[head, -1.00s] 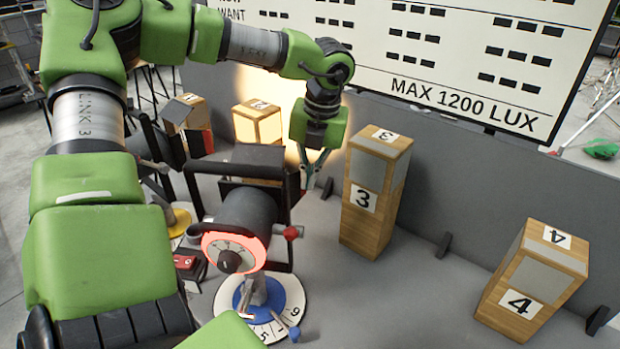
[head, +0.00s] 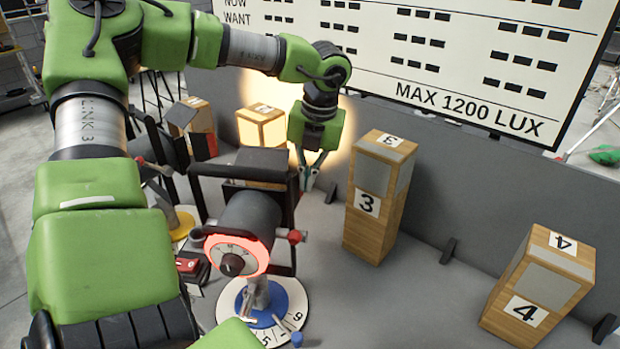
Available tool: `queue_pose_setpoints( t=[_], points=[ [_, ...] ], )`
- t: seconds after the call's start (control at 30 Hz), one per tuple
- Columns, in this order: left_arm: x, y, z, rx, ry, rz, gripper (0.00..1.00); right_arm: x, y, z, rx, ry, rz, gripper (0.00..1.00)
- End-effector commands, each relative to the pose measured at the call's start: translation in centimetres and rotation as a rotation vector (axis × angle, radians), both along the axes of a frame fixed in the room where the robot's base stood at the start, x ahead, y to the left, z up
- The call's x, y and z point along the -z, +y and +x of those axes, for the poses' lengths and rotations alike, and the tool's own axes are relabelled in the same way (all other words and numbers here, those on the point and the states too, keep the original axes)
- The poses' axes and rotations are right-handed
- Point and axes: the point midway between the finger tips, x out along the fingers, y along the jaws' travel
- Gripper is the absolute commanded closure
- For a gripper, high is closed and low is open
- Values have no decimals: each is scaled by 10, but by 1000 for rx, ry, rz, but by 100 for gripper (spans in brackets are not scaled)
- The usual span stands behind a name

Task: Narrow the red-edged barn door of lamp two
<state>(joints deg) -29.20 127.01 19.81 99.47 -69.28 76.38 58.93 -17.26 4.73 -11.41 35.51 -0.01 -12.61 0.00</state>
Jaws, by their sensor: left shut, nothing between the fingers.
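The nearer lamp (head: 247,222) is a dark cylinder with a glowing red ring and a dial on its back. It stands on a round blue and white numbered base (head: 273,308). A dark barn door flap (head: 256,165) shows at its front top, beyond the body. I cannot make out a red edge on its doors or a lamp number. My left gripper (head: 310,184) points down just right of the lamp's front, its fingers together and empty. I cannot tell whether the fingertips touch a door. My right gripper is out of view.
Lit block two (head: 262,128) stands beyond the lamp. Block three (head: 376,196) stands close right of my left gripper, and block four (head: 540,284) farther right. Another lamp (head: 160,145) stands at the left on a yellow base. A grey wall runs behind the blocks.

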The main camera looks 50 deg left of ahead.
Motion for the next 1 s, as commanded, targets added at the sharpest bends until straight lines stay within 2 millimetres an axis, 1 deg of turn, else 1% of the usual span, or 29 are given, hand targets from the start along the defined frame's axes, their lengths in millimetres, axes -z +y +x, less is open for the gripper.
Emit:
queue_pose_setpoints(
  t=[0.4,0.8,1.0],
  points=[
    [0,12,-2,0,0,0,100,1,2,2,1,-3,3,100],
    [0,14,-2,0,0,0,100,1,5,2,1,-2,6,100],
    [0,18,-6,-1,-2,0,100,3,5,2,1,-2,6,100]
  ],
)
